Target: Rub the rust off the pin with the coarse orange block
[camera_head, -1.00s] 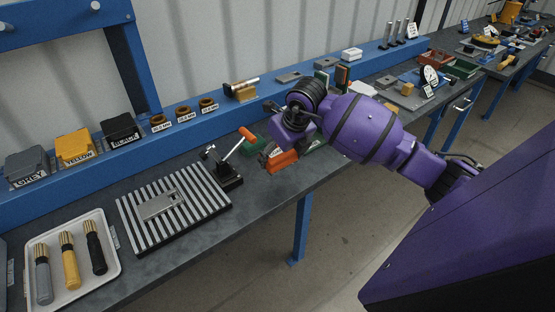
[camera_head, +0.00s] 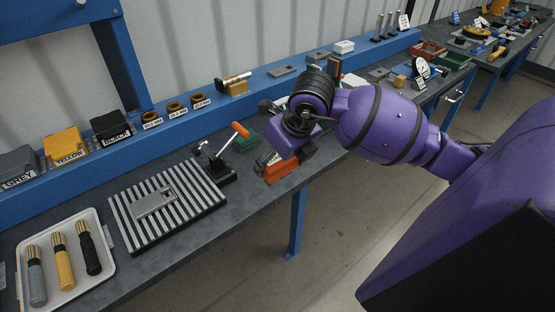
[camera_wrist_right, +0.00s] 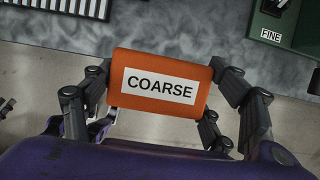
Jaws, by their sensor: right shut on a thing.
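The coarse orange block (camera_wrist_right: 158,103), with a white label reading COARSE, is held between the fingers of my right gripper (camera_wrist_right: 160,95). In the head view, the orange block (camera_head: 281,171) shows below my right gripper (camera_head: 286,158), over the bench's front edge. The wrist view shows bench and floor behind it. A short rod (camera_head: 236,77) lies on a brass-coloured block (camera_head: 236,89) on the blue ledge, apart from my gripper. I cannot tell whether it is the pin, or see rust on it. My left gripper is out of view.
A toggle clamp with an orange handle (camera_head: 240,130) stands left of my right gripper. Near it are a striped plate (camera_head: 190,222) and a green holder (camera_head: 245,138). A white tray (camera_head: 101,271) holds several handled tools.

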